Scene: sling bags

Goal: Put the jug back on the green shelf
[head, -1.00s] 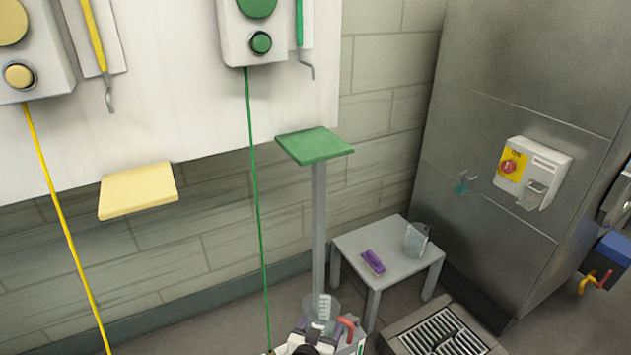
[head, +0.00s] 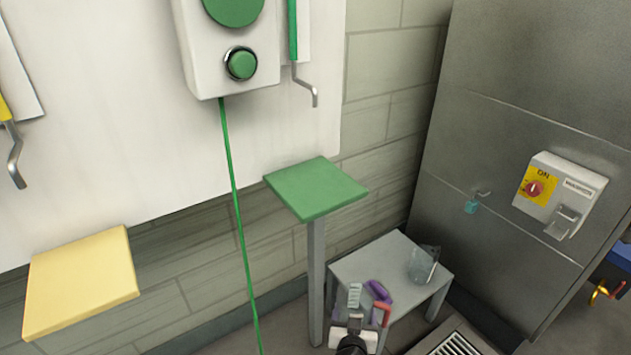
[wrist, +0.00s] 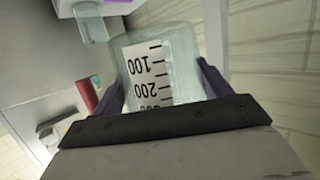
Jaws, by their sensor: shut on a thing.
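The jug (head: 354,297) is clear with a white scale label; it shows upside down in the wrist view (wrist: 148,72). My gripper (wrist: 162,78) is shut on it, one dark finger on each side. In the head view my gripper (head: 357,326) is at the bottom, lower in the picture and to the right of the green shelf (head: 316,187). The shelf's top is bare and stands on a grey post. A red part (head: 384,313) shows beside the jug; I cannot tell whether it belongs to it.
A grey table (head: 358,262) carries a purple item (head: 378,291) and another clear jug (head: 423,264). A yellow shelf (head: 80,282) is at the left. A green cord (head: 236,210) hangs from the wall box (head: 222,60), left of the green shelf. A metal cabinet (head: 500,130) stands at the right.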

